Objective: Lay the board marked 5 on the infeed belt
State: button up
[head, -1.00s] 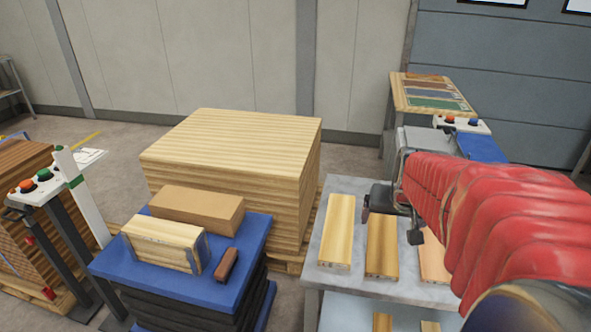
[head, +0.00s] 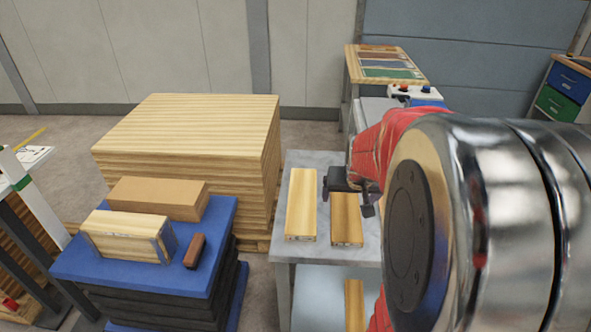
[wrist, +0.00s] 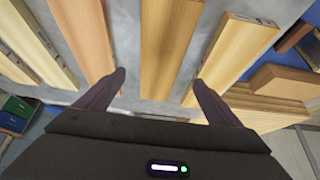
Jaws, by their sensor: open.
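Several pale wooden boards lie side by side on a grey table. In the head view, a light board (head: 301,205) is at the left and a more golden board (head: 346,222) is beside it. Small marks on their ends are too small to read, so I cannot tell which is board 5. My gripper (head: 347,198) is over the golden board's far end. In the wrist view my gripper (wrist: 159,79) is open and empty, with a golden board (wrist: 169,45) between the lines of its fingers. I cannot make out the infeed belt; my arm hides much of the right side.
A blue-topped stand (head: 75,262) at the left holds a tan block (head: 158,198), a pale wooden block (head: 128,236) and a small brown piece (head: 195,250). A large wood stack (head: 195,130) stands behind. A sample table (head: 388,70) and a drawer cabinet (head: 563,90) are farther back.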

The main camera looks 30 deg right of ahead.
aim_at(345, 205)
jog(key=shift+x, duration=1.25)
jog(key=shift+x, duration=2.55)
jog(key=c, duration=1.5)
jog(key=shift+o, duration=0.2)
jog(key=shift+r, duration=0.1)
notch_tip(345, 205, up, 10)
